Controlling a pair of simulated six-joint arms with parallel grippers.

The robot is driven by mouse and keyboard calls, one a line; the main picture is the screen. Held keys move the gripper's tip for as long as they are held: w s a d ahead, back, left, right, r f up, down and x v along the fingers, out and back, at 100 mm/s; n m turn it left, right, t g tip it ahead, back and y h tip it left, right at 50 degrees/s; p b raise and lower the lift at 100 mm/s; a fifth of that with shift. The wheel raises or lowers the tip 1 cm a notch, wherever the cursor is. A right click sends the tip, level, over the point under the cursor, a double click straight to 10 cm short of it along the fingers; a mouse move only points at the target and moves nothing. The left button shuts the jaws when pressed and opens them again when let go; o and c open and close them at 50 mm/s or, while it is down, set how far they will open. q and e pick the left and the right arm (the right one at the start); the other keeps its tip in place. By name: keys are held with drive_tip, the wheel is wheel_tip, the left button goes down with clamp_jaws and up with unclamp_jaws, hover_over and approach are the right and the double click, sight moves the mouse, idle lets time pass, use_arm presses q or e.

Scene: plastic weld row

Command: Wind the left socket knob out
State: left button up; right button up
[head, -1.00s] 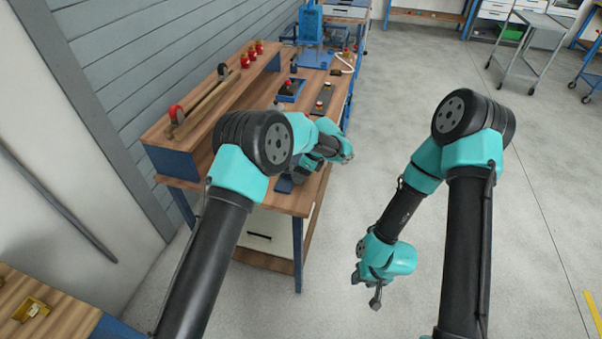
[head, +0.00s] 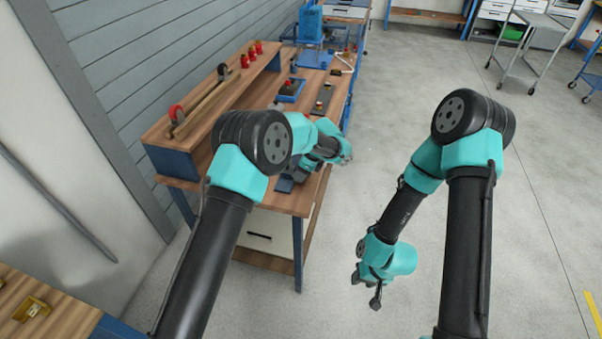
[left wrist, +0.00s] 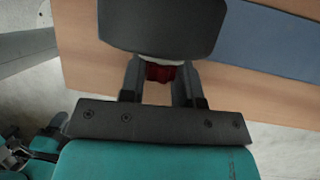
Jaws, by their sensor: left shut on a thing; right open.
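In the left wrist view a red knob (left wrist: 159,73) sits between the two fingers of my left gripper (left wrist: 159,84), which is shut on it. A pale ring shows just above the knob, beside a large dark rounded block (left wrist: 162,26) that covers part of the view. In the head view my left arm reaches over the wooden workbench (head: 268,193), and its own links largely hide the gripper and knob. My right gripper (head: 367,290) is open and empty, hanging over the floor to the right of the bench.
A raised shelf along the wall carries several red-topped items (head: 252,49) and a long bar with handles (head: 205,104). Beyond my left arm are a blue tray (head: 291,91) and a dark strip (head: 323,97).

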use_arm(q)
drive_tip(key=shift+s+a+r+n+t+h, duration=0.1)
drive_tip(key=shift+n+t+h, duration=0.25)
drive_tip(key=shift+t, duration=0.75)
drive_tip(key=shift+s+a+n+t+h, duration=0.15)
drive_tip(key=shift+t+h, duration=0.3)
drive_tip(key=shift+t, duration=0.65)
drive_tip(key=shift+d+t, duration=0.1)
drive_tip(key=shift+t, duration=0.2)
drive_tip(key=o, duration=0.9)
drive_tip(key=shift+s, duration=0.1)
drive_tip(key=v, duration=1.7)
drive_tip(key=shift+r, duration=0.2)
